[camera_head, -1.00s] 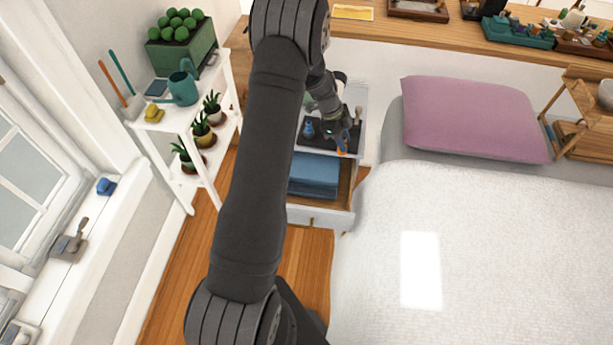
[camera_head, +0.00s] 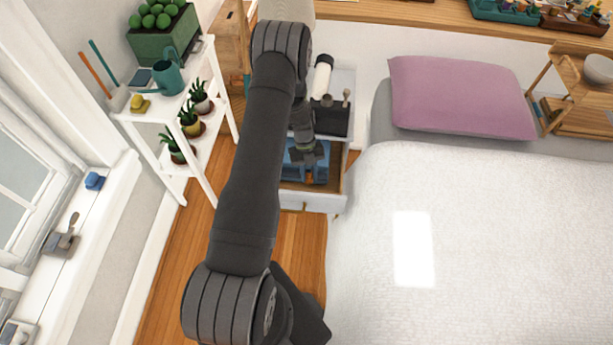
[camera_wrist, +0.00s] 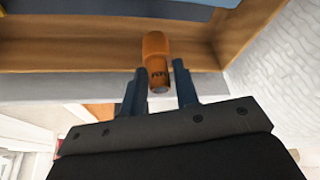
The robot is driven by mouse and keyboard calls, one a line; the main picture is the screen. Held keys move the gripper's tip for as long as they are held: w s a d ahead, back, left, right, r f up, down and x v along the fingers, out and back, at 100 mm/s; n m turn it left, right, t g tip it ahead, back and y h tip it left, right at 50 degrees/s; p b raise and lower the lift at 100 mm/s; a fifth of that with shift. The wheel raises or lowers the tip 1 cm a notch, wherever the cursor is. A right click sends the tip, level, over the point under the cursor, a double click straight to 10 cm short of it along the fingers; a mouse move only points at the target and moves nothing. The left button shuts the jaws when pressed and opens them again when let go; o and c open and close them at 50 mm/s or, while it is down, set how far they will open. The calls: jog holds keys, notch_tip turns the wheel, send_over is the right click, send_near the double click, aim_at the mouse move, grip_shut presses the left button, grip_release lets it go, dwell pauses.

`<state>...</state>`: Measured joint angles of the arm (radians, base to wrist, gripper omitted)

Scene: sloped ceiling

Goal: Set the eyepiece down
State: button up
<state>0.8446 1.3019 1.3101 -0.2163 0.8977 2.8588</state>
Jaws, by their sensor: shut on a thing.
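The eyepiece (camera_wrist: 157,58) is a small orange-brown cylinder with dark lettering and a grey end. My gripper (camera_wrist: 158,80) is shut on it, with one dark finger on each side. In the head view the eyepiece (camera_head: 309,181) is a small orange spot at the tip of my gripper (camera_head: 308,175), over the open drawer (camera_head: 335,200) of the white nightstand. In the wrist view it overlaps the drawer's front wall; whether it touches anything I cannot tell.
Blue folded cloth (camera_head: 322,165) lies in the drawer. A dark tray (camera_head: 335,122) sits on the nightstand top, with a white cylinder (camera_head: 322,76) behind it. The bed (camera_head: 480,230) stands close on the right, a white plant shelf (camera_head: 222,105) on the left.

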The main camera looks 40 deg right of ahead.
aim_at(309, 181)
jog(key=shift+f, duration=2.6)
jog(key=shift+f, duration=0.1)
jog(key=o, duration=1)
jog(key=v, duration=1.2)
jog(key=shift+w, duration=0.1)
